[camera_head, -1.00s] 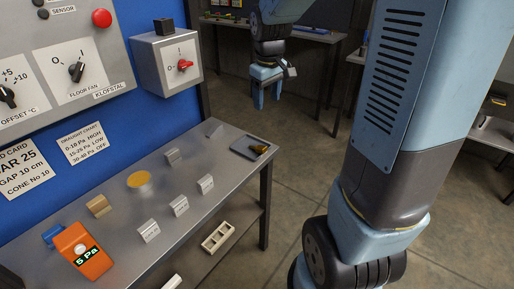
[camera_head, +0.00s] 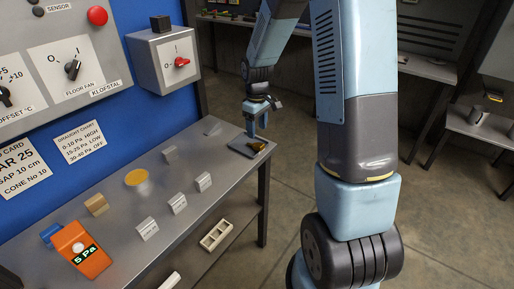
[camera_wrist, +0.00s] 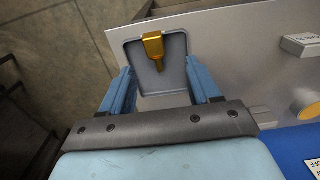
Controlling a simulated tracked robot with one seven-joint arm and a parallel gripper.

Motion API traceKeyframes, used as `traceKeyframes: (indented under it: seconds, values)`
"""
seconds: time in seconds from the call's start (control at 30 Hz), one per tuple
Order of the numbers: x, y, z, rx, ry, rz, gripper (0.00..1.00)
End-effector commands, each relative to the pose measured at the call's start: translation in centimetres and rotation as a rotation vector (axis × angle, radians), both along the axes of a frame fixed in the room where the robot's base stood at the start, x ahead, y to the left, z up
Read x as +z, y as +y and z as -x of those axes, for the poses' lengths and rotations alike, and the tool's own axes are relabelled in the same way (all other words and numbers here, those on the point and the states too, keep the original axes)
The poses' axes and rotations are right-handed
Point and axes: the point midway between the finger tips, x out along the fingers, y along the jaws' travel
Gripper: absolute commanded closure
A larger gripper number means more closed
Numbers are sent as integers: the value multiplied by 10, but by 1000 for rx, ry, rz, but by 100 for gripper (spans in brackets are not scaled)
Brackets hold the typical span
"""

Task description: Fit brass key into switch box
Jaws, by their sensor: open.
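The brass key (camera_head: 257,147) lies on a small dark grey tray (camera_head: 239,141) at the far right end of the metal bench. In the wrist view the key (camera_wrist: 153,47) lies in the tray (camera_wrist: 176,87), ahead of and between my open fingers. My gripper (camera_head: 256,124) is open and empty, just above the tray; it also shows in the wrist view (camera_wrist: 160,88). The switch box (camera_head: 169,58) is a grey box with a red knob on the blue wall, left of my gripper. I cannot make out a keyhole on it.
The metal bench (camera_head: 180,215) carries several small light blocks, a yellow-topped disc (camera_head: 138,178), a tan block (camera_head: 96,205) and an orange meter (camera_head: 82,251) reading 5 Pa. A control panel (camera_head: 40,62) hangs on the wall at left. The bench's right edge is close to the tray.

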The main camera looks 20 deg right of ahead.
Motion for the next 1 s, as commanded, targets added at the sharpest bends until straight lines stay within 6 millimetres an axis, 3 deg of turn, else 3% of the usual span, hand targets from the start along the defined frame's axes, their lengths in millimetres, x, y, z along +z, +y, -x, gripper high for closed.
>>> traceKeyframes:
  seconds: [0.1,0.37,0.7,1.0]
  values:
    - [-15,0,0,1,1,1,38]
    - [-29,-3,0,0,1,1,38]
    - [-69,-9,-1,-1,1,0,38]
    - [-74,-9,-2,-1,-1,1,38]
